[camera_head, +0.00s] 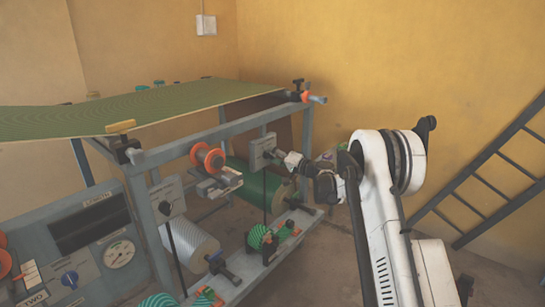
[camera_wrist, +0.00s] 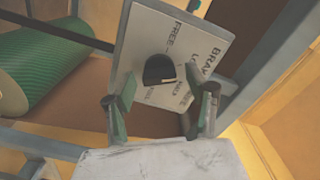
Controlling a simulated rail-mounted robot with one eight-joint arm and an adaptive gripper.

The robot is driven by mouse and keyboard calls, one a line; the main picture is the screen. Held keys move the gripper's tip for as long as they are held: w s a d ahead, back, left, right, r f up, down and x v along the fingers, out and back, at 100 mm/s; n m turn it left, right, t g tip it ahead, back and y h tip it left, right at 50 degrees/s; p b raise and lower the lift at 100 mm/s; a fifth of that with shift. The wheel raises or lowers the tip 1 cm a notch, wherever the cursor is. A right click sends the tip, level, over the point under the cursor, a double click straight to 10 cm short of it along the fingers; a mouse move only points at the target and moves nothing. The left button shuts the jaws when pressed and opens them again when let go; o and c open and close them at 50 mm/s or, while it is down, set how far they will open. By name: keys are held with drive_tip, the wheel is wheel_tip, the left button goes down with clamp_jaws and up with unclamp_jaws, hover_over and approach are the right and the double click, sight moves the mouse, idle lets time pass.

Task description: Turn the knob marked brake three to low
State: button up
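In the wrist view a pale label plate (camera_wrist: 185,40) appears tilted, with printed words including FREE and what looks like the start of BRAKE; its number is not readable. A dark knob (camera_wrist: 158,68) is mounted on it. My gripper (camera_wrist: 160,88) is open, with its green-padded fingers apart on either side below the knob. I cannot tell whether they touch it. In the head view my gripper (camera_head: 282,155) is at the front of the small grey plate (camera_head: 262,152) on the frame's right post; the knob there is hidden or too small to see.
A second plate with a knob (camera_head: 167,198) is on the nearer post. A ladder (camera_head: 490,170) leans at right.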

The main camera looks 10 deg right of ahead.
drive_tip(key=v, duration=1.2)
drive_tip(key=shift+r, duration=0.1)
